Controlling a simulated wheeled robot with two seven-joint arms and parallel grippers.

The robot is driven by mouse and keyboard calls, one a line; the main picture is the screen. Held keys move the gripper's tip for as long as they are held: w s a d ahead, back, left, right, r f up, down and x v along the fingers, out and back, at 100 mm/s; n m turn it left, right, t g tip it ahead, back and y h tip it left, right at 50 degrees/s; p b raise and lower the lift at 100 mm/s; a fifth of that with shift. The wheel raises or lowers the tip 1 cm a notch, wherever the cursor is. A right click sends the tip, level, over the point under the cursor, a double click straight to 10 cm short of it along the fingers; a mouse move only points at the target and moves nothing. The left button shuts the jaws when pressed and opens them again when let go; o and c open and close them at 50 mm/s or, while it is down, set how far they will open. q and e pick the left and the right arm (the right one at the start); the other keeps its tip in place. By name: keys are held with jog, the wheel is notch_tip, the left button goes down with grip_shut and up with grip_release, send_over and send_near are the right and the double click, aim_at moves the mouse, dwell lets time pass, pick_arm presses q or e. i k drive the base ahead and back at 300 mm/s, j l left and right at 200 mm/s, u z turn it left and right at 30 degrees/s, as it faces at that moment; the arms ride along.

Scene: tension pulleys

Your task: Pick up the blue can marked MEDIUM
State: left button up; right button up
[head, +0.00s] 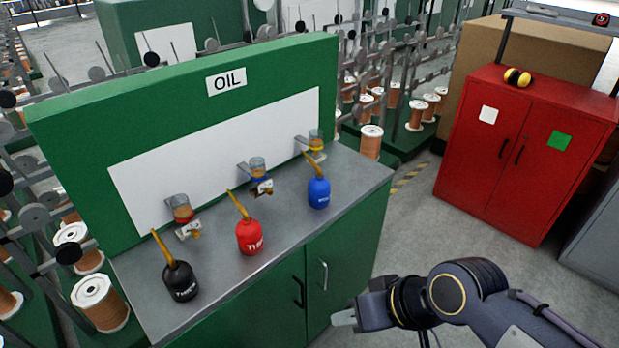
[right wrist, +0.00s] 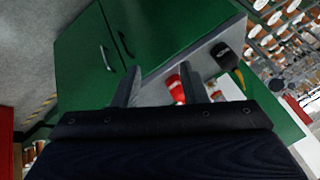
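The blue can (head: 318,193) stands upright on the grey counter at the right of the row, with a yellow-brown spout tilted up to the left. Its white marking is too small to read. A red can (head: 249,237) and a black can (head: 181,281) stand to its left. My right gripper (head: 343,320) is in front of the cabinet, low and apart from the cans. In the right wrist view its two fingers (right wrist: 158,78) are spread with nothing held. That view shows the red can (right wrist: 176,88) and black can (right wrist: 222,54), but not the blue can. My left gripper is out of view.
The counter (head: 352,172) tops a green cabinet (head: 358,232) with a tall back panel marked OIL. Small dispensers with red, blue and yellow rings jut out above the cans. A red cabinet (head: 500,170) stands at right; open floor lies between.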

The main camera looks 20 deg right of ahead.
aim_at(319, 186)
jog(key=i+l+u, duration=0.25)
jog(key=l, duration=0.35)
jog(key=i+l+u, duration=0.1)
jog(key=i+l, duration=0.15)
jog(key=i+l+u, duration=0.15)
jog(key=l, duration=0.3)
